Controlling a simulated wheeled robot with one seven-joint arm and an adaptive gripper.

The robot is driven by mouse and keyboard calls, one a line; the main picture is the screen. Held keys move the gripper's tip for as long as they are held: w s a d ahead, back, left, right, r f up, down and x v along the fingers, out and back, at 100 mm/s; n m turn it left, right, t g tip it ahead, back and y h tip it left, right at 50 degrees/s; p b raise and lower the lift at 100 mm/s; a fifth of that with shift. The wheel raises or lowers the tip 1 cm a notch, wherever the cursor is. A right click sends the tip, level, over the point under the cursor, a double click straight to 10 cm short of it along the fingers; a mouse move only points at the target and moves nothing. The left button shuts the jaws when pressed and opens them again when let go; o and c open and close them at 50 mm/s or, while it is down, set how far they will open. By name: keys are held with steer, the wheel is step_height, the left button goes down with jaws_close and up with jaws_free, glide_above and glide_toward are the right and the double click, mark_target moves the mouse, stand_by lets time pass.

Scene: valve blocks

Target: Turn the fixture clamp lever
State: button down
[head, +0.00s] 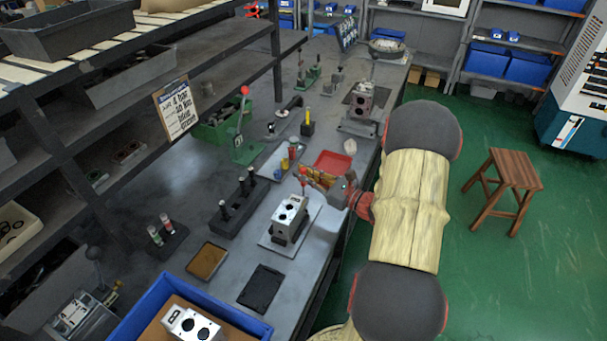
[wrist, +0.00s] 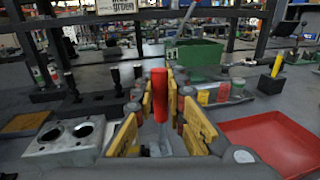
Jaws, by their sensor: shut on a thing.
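The fixture clamp lever has a red handle (wrist: 160,95) that stands nearly upright in the middle of the wrist view. In the head view its red tip (head: 303,171) shows just behind the valve block. My gripper (wrist: 158,100) has yellow-padded fingers on both sides of the handle and is shut on it. In the head view my gripper (head: 312,180) reaches in from the right, over the bench. The silver valve block (head: 290,215) with two round bores sits on a grey plate; it also shows at left in the wrist view (wrist: 68,138). The lever's lower end is mostly hidden by my fingers.
A red tray (head: 333,162) lies beyond my gripper, and at right in the wrist view (wrist: 275,145). A green press with a red-knobbed lever (head: 243,115) stands further back. A black holder (head: 240,205) with dark pegs is left of the block. A blue bin (head: 225,318) is in front.

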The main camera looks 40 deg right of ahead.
stand_by(0.4)
steer(key=p, duration=0.1)
steer(key=d+m+p, duration=0.1)
steer(key=p, duration=0.1)
steer(key=shift+w+d+r, duration=0.1)
steer(key=shift+w+r, duration=0.05)
steer(key=shift+w, duration=0.1)
steer(key=w+d+f+m+p, duration=0.1)
steer(key=d+f+m+p, duration=0.1)
steer(key=m+p, duration=0.1)
steer(key=w+d+f+m+g+p, duration=0.1)
steer(key=d+f+m+p, duration=0.1)
steer(key=d+m+p, duration=0.1)
steer(key=w+d+f+m+g+y+p, duration=0.1)
steer(key=d+f+m+p, duration=0.1)
steer(key=m+p, duration=0.2)
steer(key=shift+d+p, duration=0.25)
steer(key=shift+p, duration=0.45)
steer(key=shift+w+d+f+m+g+y, duration=0.1)
steer(key=shift+d+f+m+g+y, duration=0.1)
steer(key=shift+f+m, duration=0.25)
steer(key=shift+w+d+f+m+g+y, duration=0.1)
steer(key=shift+f+m+y, duration=0.1)
steer(key=shift+f+m, duration=0.2)
steer(key=c, duration=1.8)
jaws_free()
steer(key=shift+p, duration=0.3)
steer(key=shift+s, duration=0.1)
